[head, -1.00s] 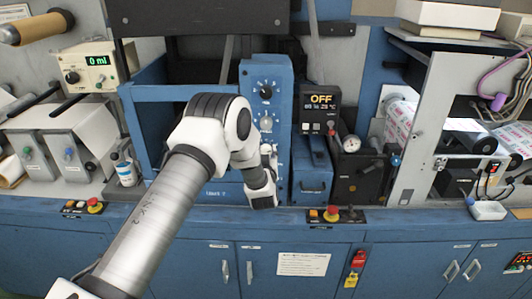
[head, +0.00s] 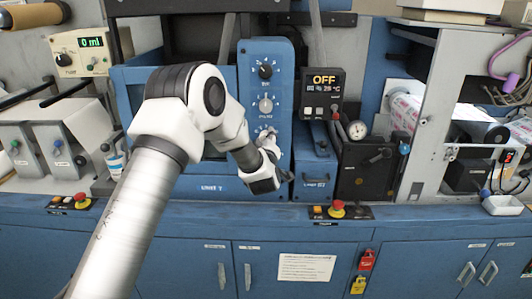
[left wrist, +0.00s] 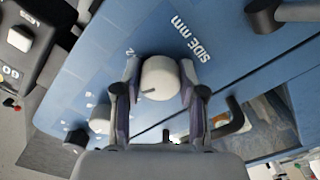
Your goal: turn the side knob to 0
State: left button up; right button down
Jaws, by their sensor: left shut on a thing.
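The side knob (left wrist: 160,77) is a pale round knob with a dark pointer line, on the blue panel beside the printed "SIDE mm" label (left wrist: 190,38). In the left wrist view my left gripper (left wrist: 158,88) has one finger on each side of the knob, shut on it. The pointer line runs toward the lower left of that view; I cannot read its value. In the head view my left gripper (head: 270,160) is at the lower part of the blue knob panel (head: 284,75) and hides most of the knob. My right gripper is not in view.
Above it on the same panel are a black knob (head: 265,71) and a grey knob (head: 265,105). A display box reading OFF (head: 324,85) stands close on the right. A red emergency button (head: 337,206) is on the ledge below. A bottle (head: 115,160) stands left.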

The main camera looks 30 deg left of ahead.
pick_arm(q)
jog(key=n+b, duration=0.2)
jog(key=b, duration=0.1)
jog(key=shift+f, duration=0.25)
jog(key=shift+r+n+b, duration=0.2)
jog(key=shift+n+b, duration=0.75)
jog(key=shift+n, duration=0.05)
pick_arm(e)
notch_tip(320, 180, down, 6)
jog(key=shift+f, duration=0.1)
pick_arm(q)
jog(key=o, duration=1.2)
jog(key=shift+c, duration=0.2)
jog(key=shift+s, duration=0.15)
jog(key=v, duration=1.2)
